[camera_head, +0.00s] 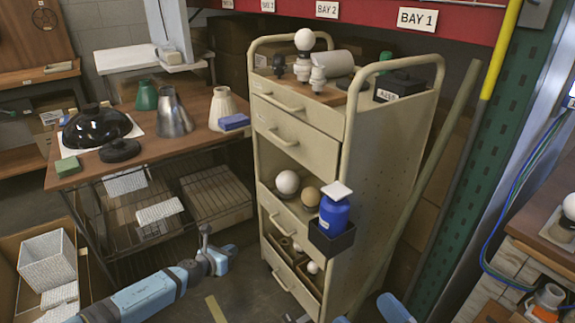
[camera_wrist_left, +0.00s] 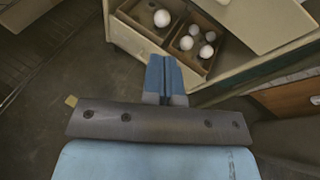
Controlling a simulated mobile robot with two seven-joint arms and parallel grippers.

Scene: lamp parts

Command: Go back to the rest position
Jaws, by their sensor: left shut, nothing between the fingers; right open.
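My left arm comes in from the lower left of the head view, and its left gripper (camera_head: 215,258) is in front of the lower left side of the cream cart (camera_head: 393,150). In the left wrist view, the blue fingers of the left gripper (camera_wrist_left: 165,80) are together and empty, over the floor beside the cart's open lower drawer. Light blue parts of my right gripper (camera_head: 390,310) show at the bottom edge of the head view, right of the cart's base. They are apart and mostly cut off by the frame.
The cart's open lower drawer (camera_wrist_left: 190,60) holds several white bulbs. A blue bottle (camera_head: 334,215) stands in a dark side bin. A wooden table (camera_head: 180,148) with lampshades is at left, with a wire rack beneath. A carton (camera_head: 12,285) stands at lower left. Bare floor (camera_head: 245,290) lies between.

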